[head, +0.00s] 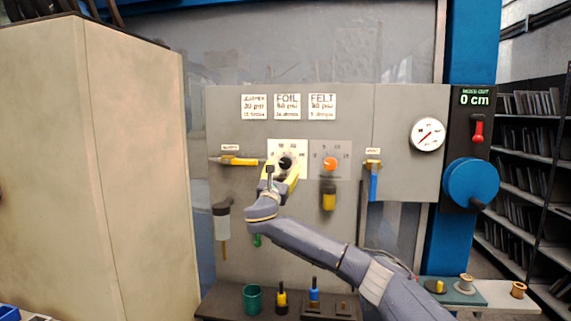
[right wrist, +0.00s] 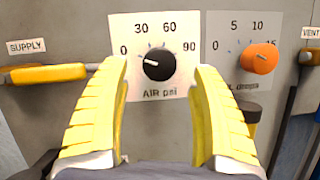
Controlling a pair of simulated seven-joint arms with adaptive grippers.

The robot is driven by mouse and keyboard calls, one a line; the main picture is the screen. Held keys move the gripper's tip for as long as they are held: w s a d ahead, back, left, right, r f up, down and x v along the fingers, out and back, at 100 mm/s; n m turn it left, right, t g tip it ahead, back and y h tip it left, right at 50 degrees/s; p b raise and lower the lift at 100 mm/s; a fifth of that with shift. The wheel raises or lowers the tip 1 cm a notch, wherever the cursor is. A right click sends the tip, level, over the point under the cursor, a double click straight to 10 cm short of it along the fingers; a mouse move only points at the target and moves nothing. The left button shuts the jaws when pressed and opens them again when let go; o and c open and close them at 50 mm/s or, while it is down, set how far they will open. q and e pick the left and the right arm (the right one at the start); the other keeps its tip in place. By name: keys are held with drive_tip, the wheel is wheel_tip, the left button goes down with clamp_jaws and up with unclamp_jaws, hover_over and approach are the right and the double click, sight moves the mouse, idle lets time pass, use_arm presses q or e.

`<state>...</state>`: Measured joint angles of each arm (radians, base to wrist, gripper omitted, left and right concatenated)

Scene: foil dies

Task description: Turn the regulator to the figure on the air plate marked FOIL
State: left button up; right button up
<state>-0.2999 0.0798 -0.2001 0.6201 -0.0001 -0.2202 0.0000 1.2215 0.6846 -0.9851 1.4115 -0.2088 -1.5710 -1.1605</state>
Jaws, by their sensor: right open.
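The regulator is a black knob (right wrist: 159,65) on a white plate marked AIR psi (right wrist: 140,20), with figures 0, 30, 60 and 90. Its white pointer mark points left, close to the 0 side. My right gripper (right wrist: 162,68) is open, with one yellow finger on each side of the knob, and holds nothing. In the head view the right gripper (head: 281,172) partly covers the dial. The FOIL plate (head: 287,107) hangs above the dial, between two other plates; its small figure is too blurred to read surely. My left gripper is not in view.
An orange knob (right wrist: 258,58) sits close to the right of the dial. The yellow SUPPLY handle (right wrist: 45,73) lies level at left; the blue VENT handle (head: 374,183) hangs down at right. A round gauge (head: 427,134) and blue handwheel (head: 470,183) are farther right.

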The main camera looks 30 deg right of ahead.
sight(285, 164)
drive_tip(key=shift+x, duration=2.65)
drive_tip(key=shift+o, duration=0.3)
drive_tip(key=c, duration=1.3)
